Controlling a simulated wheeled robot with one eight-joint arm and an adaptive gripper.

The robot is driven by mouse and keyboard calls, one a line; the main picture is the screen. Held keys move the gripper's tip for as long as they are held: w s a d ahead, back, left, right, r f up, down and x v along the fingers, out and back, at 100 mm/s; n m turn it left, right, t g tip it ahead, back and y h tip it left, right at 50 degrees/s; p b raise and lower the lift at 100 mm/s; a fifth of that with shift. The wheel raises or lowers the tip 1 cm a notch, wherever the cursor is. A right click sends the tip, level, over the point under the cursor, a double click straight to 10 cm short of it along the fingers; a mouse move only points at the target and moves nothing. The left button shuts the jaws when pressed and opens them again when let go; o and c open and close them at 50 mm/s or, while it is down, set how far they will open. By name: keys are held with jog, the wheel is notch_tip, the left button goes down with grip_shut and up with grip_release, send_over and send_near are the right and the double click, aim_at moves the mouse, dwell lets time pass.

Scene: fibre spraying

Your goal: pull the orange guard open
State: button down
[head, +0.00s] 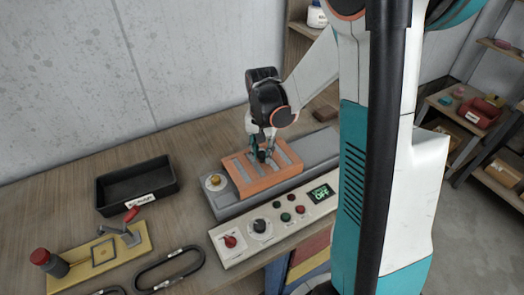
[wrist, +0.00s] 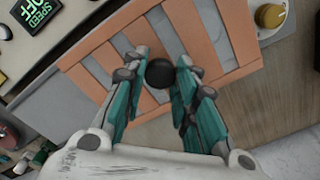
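The orange guard (head: 258,177) is a slatted cover lying flat over the grey machine on the bench. Its orange bars and grey gaps fill much of the wrist view (wrist: 222,38). A dark round knob (wrist: 160,73) stands up from the guard. My gripper (head: 262,152) points down at the guard. In the wrist view my gripper's teal and grey fingers (wrist: 161,62) stand on either side of the knob, very close to it. Whether both fingers press on the knob cannot be told. The guard's hinge is not clearly visible.
A control panel (head: 247,252) with knobs, buttons and a green "SPEED OFF" display (head: 321,193) runs along the front of the machine. A black tray (head: 112,206) and a yellow clamp fixture (head: 80,268) are at left. Behind the machine is a concrete wall.

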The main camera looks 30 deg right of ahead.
jog(key=d+b, duration=0.1)
jog(key=d, duration=2.1)
jog(key=shift+a, duration=0.1)
jog(key=c, duration=1.2)
grip_release()
jog(key=shift+c, duration=0.2)
notch_tip(320, 180, up, 12)
jog(key=shift+a, duration=0.1)
